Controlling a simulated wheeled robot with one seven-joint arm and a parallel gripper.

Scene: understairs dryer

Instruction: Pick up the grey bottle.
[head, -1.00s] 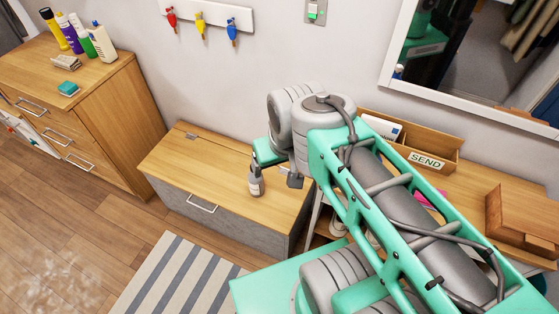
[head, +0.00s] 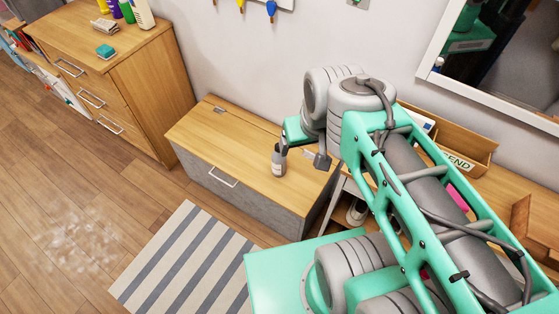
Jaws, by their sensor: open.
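The grey bottle (head: 278,162) stands upright on the wooden top of a low chest, near its front edge. It has a pale body and a darker upper part. My gripper (head: 299,138) is at the far end of my arm, just above and to the right of the bottle in the picture. It is open, and the bottle stands free on the chest. My wrist hides much of the gripper, so I cannot tell how far its fingers are from the bottle.
The low chest (head: 215,131) has clear room left of the bottle. A shelf with a SEND box (head: 470,150) is at right. A striped rug (head: 185,262) lies in front.

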